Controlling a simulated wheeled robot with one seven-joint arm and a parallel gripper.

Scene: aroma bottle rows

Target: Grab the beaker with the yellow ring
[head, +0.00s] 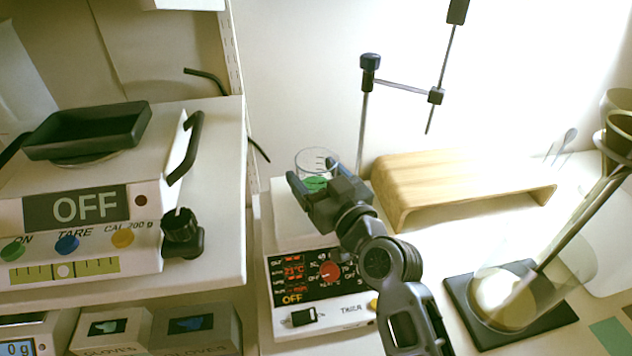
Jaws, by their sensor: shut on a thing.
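A clear glass beaker (316,160) with dark graduation marks is at the top of the white hotplate (290,222). Green shows in its lower part; I cannot tell whether this is a ring or contents, and I see no yellow ring on it. My gripper (318,184) is at the beaker's near side, with its fingers shut on it. The gripper hides the beaker's base, so I cannot tell whether it rests on the plate or is lifted.
A metal stand (364,110) rises behind the hotplate. A wooden riser (450,178) stands to the right. A flask (505,298) sits on a dark pad at lower right. A scale (80,225) marked OFF fills the left shelf, above glove boxes (203,330).

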